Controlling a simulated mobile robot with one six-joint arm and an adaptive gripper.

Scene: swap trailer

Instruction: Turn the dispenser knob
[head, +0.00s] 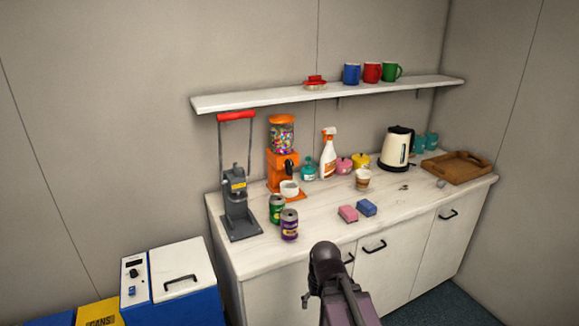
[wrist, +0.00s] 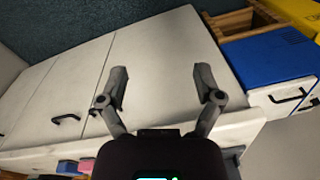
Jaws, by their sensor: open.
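The orange dispenser (head: 284,170) stands on the counter against the wall, with a clear globe of coloured candies on top. Its dark knob (head: 290,167) is on the front. A white bowl (head: 289,188) sits at its base, below the knob. My gripper (wrist: 162,80) is open and empty in the wrist view, facing the white cabinet fronts. In the head view my arm shows in front of the counter, well apart from the dispenser; the fingertips cannot be made out there. The dispenser does not show in the wrist view.
A can crusher (head: 239,205) with a red handle stands left of the dispenser. Green (head: 277,209) and purple (head: 289,224) cans stand in front of it. A spray bottle (head: 328,153) stands to the right. A shelf (head: 330,93) hangs above. Sponges (head: 348,214) lie near the counter's front.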

